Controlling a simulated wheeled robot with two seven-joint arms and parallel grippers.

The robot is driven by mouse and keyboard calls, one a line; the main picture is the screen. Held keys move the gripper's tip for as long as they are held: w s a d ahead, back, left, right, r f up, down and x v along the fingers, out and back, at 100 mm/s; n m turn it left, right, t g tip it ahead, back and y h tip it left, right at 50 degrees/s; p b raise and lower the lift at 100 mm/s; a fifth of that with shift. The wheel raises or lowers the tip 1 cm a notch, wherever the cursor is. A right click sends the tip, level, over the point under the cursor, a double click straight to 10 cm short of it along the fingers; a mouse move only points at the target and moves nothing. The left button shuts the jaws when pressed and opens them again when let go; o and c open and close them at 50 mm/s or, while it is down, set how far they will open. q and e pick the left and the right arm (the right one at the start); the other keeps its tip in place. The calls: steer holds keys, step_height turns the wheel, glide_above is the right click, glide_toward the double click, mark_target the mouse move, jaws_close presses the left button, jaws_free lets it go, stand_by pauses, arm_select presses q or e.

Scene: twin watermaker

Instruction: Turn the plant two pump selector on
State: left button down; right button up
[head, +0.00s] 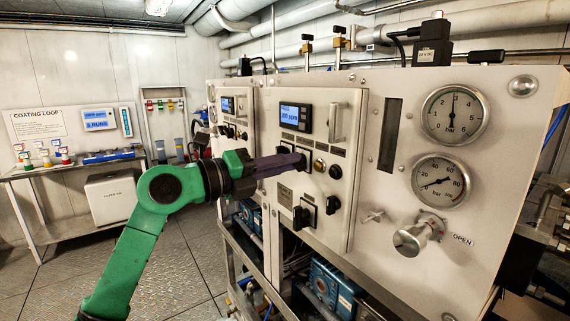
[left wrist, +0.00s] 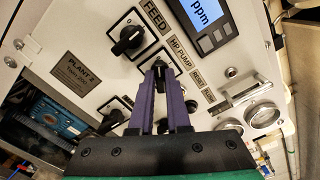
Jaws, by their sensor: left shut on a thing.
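The plant two panel (head: 341,180) is the nearer white panel, with a blue-lit display; its "PLANT 2" plate (left wrist: 75,69) shows in the left wrist view. My left gripper (head: 301,161) reaches it from the left. In the left wrist view my left gripper's purple fingers (left wrist: 158,72) are shut on the small black pump selector knob (left wrist: 158,64), beside the "HP PUMP" label (left wrist: 182,61). The fingers hide most of the knob, so its exact setting cannot be told. The black feed selector (left wrist: 127,40) is apart from the fingers. My right gripper is not in view.
Another black selector (left wrist: 110,121) sits close to the fingers. Open floor (head: 180,262) lies at the left.

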arm_select(q)
steer(key=m+b, duration=0.3)
steer(key=m, duration=0.8)
steer(key=shift+b, duration=0.35)
steer(key=shift+r+m, duration=0.1)
steer(key=shift+m, duration=0.3)
steer(key=c, duration=0.9)
jaws_free()
